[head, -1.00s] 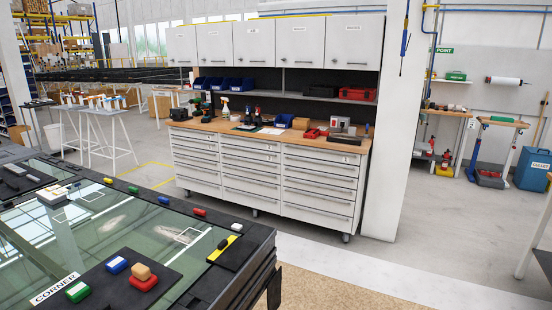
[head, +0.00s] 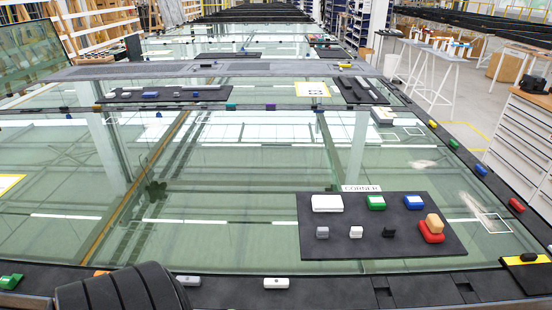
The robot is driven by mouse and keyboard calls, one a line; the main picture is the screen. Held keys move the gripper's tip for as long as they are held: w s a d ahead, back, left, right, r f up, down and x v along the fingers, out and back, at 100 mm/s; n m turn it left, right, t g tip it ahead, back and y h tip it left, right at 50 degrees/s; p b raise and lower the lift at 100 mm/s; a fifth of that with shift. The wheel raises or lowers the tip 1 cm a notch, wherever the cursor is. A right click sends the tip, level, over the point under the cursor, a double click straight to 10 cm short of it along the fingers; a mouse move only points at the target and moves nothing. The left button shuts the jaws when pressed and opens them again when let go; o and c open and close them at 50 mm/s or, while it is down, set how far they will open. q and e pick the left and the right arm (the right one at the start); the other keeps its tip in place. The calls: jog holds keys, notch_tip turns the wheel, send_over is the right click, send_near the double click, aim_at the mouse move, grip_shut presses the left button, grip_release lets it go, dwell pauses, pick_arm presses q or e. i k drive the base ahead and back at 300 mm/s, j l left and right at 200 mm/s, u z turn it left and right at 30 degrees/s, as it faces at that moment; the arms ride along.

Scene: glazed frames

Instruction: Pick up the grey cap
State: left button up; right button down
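A small grey cap (head: 322,232) sits at the front left of a black mat (head: 345,247) by the "CORNER" label (head: 361,188). A small white piece (head: 356,232) and a small black piece (head: 389,232) are to its right in the same row. Behind it lies a larger white block (head: 327,203). Neither of my grippers shows in the head view.
On the mat are also a green block (head: 376,202), a blue block (head: 413,202) and a tan block (head: 434,221) on a red one (head: 430,236). The mat lies on a glazed frame (head: 230,225). A dark ribbed object (head: 120,290) stands at the lower left.

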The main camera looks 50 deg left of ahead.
aim_at(322, 233)
jog(key=u, duration=1.5)
jog(key=i+l, duration=0.05)
